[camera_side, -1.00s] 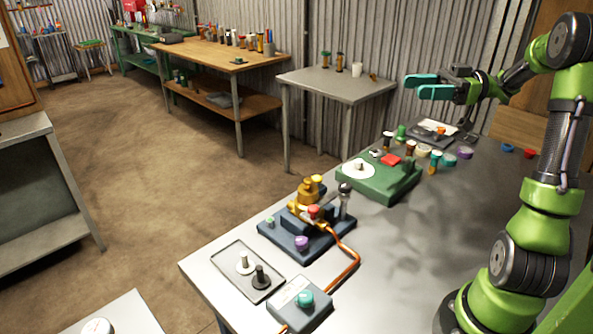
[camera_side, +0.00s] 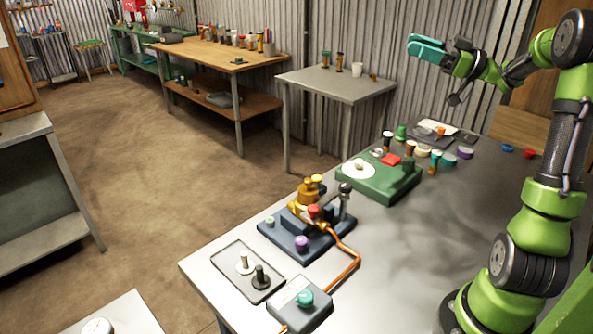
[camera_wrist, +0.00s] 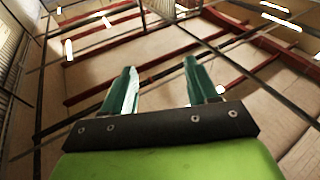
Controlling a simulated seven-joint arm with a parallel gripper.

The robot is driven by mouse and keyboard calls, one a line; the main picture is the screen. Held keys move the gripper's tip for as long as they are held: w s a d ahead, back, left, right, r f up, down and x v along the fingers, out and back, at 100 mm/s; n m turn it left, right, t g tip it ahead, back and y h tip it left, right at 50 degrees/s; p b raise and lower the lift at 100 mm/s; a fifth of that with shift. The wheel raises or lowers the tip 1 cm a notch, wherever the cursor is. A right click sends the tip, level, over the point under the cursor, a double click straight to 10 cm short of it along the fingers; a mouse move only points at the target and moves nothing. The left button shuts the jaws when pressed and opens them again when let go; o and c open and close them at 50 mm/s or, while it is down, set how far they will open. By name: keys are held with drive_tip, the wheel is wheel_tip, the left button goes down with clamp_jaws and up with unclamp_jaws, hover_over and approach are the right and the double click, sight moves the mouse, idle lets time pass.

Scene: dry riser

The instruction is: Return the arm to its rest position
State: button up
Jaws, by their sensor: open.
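My gripper (camera_side: 427,49) is raised well above the far end of the grey workbench (camera_side: 420,235) in the side view, with its teal fingers pointing left. In the wrist view the two fingers of my gripper (camera_wrist: 164,90) stand apart with nothing between them. Behind them the wrist view shows only roof beams and ceiling. My gripper touches nothing.
On the bench stand a blue base with a brass valve (camera_side: 308,190), a green fixture (camera_side: 378,182), a clear tray (camera_side: 240,277) with two pegs, and a grey box with a teal knob (camera_side: 303,298). Small jars and coloured caps sit at the far end. Air around my gripper is clear.

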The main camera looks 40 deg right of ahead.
drive_tip(key=w+d+r+m+t+h, duration=0.1)
drive_tip(key=w+d+m+h, duration=0.1)
drive_tip(key=d+m+h, duration=0.5)
drive_tip(key=w+d+r+m+h, duration=0.15)
drive_tip(key=m+h, duration=0.35)
drive_tip(key=h, duration=0.5)
drive_tip(key=s+a+f+m+g+y, duration=0.15)
drive_tip(key=s+a+f+g, duration=0.35)
drive_tip(key=a+f, duration=0.5)
drive_tip(key=s+a+f+m+g+y, duration=0.1)
drive_tip(key=s+a+f+g+y, duration=0.2)
drive_tip(key=a+f+g, duration=0.7)
drive_tip(key=s+a+r+n+t+y, duration=0.1)
drive_tip(key=s+a+n+y, duration=0.1)
drive_tip(key=a, duration=0.6)
drive_tip(key=s+a+r+n+t+y, duration=0.1)
drive_tip(key=s+a, duration=0.3)
drive_tip(key=a, duration=0.4)
drive_tip(key=shift+a+r+n+t+y, duration=0.15)
drive_tip(key=shift+a+n+t+y, duration=0.15)
drive_tip(key=shift+t+y, duration=0.4)
